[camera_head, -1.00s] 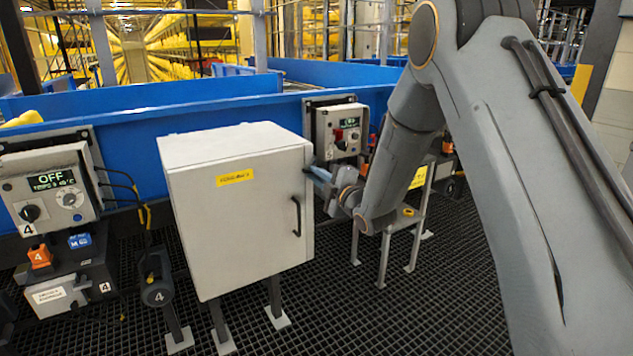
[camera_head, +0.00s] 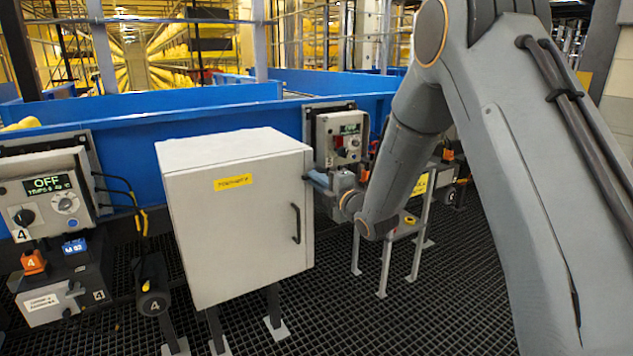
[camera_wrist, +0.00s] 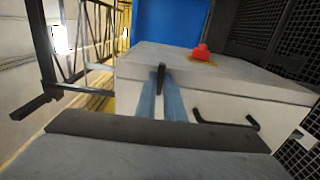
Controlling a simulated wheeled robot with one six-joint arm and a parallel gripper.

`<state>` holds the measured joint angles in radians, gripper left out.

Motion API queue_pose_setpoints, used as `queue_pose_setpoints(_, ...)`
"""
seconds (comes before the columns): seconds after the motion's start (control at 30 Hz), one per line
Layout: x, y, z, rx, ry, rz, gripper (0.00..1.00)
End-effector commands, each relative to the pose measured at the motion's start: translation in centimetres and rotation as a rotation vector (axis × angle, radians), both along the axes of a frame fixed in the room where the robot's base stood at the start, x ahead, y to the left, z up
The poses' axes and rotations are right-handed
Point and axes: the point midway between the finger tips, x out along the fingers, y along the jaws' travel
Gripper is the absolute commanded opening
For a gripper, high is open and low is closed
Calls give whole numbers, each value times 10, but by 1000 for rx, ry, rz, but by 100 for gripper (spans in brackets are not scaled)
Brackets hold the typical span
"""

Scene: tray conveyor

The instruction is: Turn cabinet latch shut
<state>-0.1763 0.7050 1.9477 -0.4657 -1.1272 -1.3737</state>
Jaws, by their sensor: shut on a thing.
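The pale grey cabinet (camera_head: 240,235) stands on legs, its door closed flush as far as I can see. A dark bar handle (camera_head: 296,223) is on the door's right side; it also shows in the wrist view (camera_wrist: 226,123). A small dark latch (camera_wrist: 161,77) sits at the cabinet's edge, upright in the wrist view. My gripper (camera_head: 317,180) is at the cabinet's upper right edge. In the wrist view my gripper's blue-grey fingers (camera_wrist: 162,92) are shut on the latch, one on either side. Their tips hide part of it in the head view.
A grey control box (camera_head: 340,138) hangs behind my gripper. A small metal stand (camera_head: 405,226) is to its right. A red knob (camera_wrist: 201,52) sits on the cabinet face adjoining the door. A blue conveyor wall (camera_head: 200,115) runs behind. Dark grating floor is open in front.

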Motion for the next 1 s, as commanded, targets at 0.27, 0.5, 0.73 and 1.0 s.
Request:
queue_pose_setpoints(0.27, 0, 0, -1, -1, 1, 1, 27)
queue_pose_setpoints(0.5, -2, -1, 0, 0, 0, 0, 27)
queue_pose_setpoints(0.73, -25, -18, 0, -1, 1, -2, 27)
queue_pose_setpoints(1.0, -57, -40, -1, -1, 1, -1, 27)
